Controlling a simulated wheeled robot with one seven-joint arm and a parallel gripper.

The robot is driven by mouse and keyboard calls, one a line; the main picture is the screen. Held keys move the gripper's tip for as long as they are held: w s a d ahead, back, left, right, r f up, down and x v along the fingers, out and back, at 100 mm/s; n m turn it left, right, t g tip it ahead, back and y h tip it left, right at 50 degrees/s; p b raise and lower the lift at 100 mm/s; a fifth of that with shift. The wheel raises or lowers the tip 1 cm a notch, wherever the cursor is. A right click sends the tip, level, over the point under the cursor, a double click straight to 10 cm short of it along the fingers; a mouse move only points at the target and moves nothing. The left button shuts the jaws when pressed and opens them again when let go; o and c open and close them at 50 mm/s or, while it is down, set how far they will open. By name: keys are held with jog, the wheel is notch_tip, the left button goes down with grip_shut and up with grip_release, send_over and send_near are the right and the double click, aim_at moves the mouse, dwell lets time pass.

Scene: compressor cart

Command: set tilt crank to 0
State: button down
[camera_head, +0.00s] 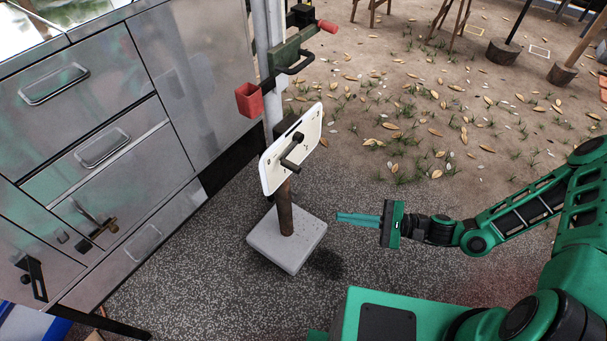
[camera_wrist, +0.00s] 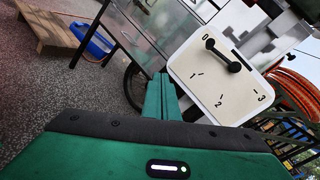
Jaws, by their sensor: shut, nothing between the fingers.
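The tilt crank (camera_head: 292,151) is a black bar with knobbed ends on a white panel (camera_head: 267,178). The panel sits tilted on a brown post above a pale square base. In the wrist view, the crank (camera_wrist: 223,55) is on the panel (camera_wrist: 192,62) marked 0, 1, 2 and 3. One crank end lies close to the 0 mark; the other is near the centre of the ring of marks. I cannot tell whether it lines up exactly with 0. My gripper (camera_head: 340,217) is shut and empty, to the right of and apart from the panel; its green fingers (camera_wrist: 160,98) show below-left of the panel.
Grey metal drawers (camera_head: 95,130) stand at the left. A red box (camera_head: 249,100) and a green bracket (camera_head: 290,52) are on the pole behind the panel. The pale base (camera_head: 290,250) stands on speckled floor. The floor between gripper and base is clear.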

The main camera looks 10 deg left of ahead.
jog(key=w+a+r+m+t+y, duration=0.1)
jog(key=w+a+r+m+t, duration=0.2)
jog(key=a, duration=0.4)
jog(key=w+a+r+m+t+y, duration=0.1)
jog(key=w+a+r+m+t, duration=0.2)
jog(key=a, duration=0.4)
jog(key=shift+r+m+t, duration=0.5)
jog(key=shift+r, duration=0.3)
